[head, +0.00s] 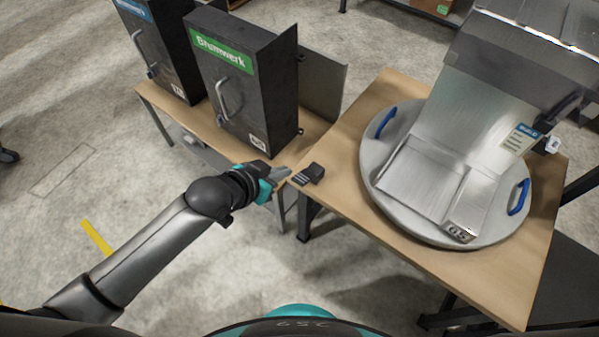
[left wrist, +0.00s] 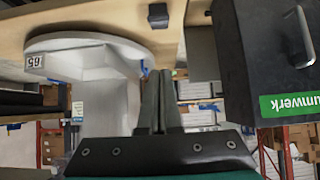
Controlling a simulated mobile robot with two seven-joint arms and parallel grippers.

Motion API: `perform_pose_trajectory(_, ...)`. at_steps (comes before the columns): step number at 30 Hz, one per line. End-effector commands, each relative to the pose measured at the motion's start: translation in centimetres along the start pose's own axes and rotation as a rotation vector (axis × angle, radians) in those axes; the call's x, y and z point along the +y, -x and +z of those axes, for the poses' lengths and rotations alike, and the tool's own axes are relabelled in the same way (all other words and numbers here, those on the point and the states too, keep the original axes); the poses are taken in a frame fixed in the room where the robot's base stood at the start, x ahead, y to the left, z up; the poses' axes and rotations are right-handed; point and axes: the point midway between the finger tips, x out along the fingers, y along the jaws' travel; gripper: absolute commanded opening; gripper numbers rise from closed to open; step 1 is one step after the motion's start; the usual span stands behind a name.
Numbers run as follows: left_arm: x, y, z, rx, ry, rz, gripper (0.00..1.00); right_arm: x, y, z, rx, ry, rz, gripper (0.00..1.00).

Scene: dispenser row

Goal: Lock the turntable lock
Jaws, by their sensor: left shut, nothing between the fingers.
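The round grey turntable (head: 377,165) with blue handles lies on a wooden table and carries a metal dispenser. A small black block (head: 309,174), apparently the turntable lock, sits at the table's left edge, apart from the disc. In the left wrist view, which is upside down, the lock (left wrist: 157,15) is at the top and the turntable (left wrist: 90,38) is to the left. My left gripper (head: 283,175) is shut and empty, just left of the lock. Its closed fingers (left wrist: 158,78) also show in the left wrist view. My right gripper is not in view.
Two black dispenser cabinets, one with a green label (head: 246,90) and one with a blue label (head: 152,50), stand on a neighbouring table at the left. The metal dispenser (head: 470,100) towers over the turntable.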

Motion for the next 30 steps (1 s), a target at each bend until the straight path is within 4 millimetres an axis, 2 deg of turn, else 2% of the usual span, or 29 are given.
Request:
perform_pose_trajectory(6, 0.0, -0.2, 0.0, 0.001, 0.000, -0.001, 0.00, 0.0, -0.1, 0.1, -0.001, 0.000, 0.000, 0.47)
perform_pose_trajectory(10, 0.0, -1.3, 0.1, 0.001, 0.001, -0.001, 0.00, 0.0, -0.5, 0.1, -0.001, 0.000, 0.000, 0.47)
perform_pose_trajectory(26, 0.0, -10.1, 0.2, 0.001, 0.000, -0.001, 0.00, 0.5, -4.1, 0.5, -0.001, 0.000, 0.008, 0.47)
perform_pose_trajectory(30, -0.1, -10.7, 2.3, -0.003, 0.000, -0.002, 0.00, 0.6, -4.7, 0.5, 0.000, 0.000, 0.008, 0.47)
